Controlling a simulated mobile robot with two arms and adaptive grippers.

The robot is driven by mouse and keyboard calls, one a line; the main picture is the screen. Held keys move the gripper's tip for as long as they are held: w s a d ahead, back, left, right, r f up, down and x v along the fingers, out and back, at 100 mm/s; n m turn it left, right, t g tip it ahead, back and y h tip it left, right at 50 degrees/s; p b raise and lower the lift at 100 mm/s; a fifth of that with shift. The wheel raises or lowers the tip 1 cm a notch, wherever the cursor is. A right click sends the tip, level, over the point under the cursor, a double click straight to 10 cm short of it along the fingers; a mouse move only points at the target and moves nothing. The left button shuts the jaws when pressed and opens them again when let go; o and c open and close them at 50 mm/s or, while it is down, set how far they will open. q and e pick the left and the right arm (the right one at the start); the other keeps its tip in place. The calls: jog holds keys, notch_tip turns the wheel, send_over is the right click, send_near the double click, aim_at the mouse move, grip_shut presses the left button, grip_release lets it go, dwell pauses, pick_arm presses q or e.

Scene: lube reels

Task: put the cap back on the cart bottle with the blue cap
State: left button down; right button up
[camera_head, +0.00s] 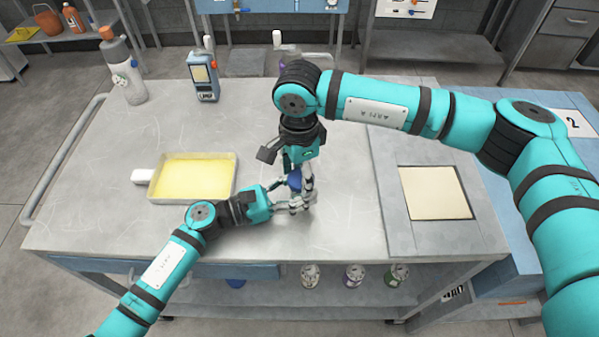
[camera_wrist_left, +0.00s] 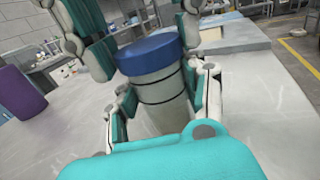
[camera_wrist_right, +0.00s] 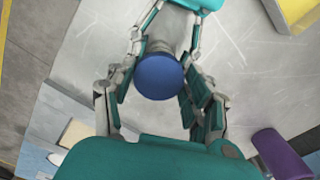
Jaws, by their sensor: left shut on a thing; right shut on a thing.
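The grey cart bottle (camera_wrist_left: 162,100) stands upright on the cart top, with the blue cap (camera_wrist_left: 148,53) at its top end. The blue cap also shows in the head view (camera_head: 294,181) and from above in the right wrist view (camera_wrist_right: 159,76). My left gripper (camera_head: 296,203) is shut around the bottle's body from the left, below the cap. My right gripper (camera_head: 297,174) comes from above and is shut on the blue cap. The cap looks seated or nearly so; the fingers and the cap hide the neck, so I cannot tell whether it is threaded.
A tray of yellow fluid (camera_head: 193,178) lies left of the grippers. A purple cylinder (camera_wrist_left: 18,92) stands nearby. The cart's front left top is clear.

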jog(key=m, duration=0.7)
jog(key=shift+w+m, duration=0.1)
jog(key=shift+m, duration=0.3)
jog(key=m, duration=0.7)
jog(key=shift+w, duration=0.1)
jog(key=m, duration=0.7)
jog(key=shift+d, duration=0.15)
jog(key=m, duration=0.5)
jog(key=shift+d, duration=0.1)
jog(key=m, duration=0.5)
jog(key=o, duration=0.8)
notch_tip(320, 180, up, 12)
jog(key=shift+f, duration=0.1)
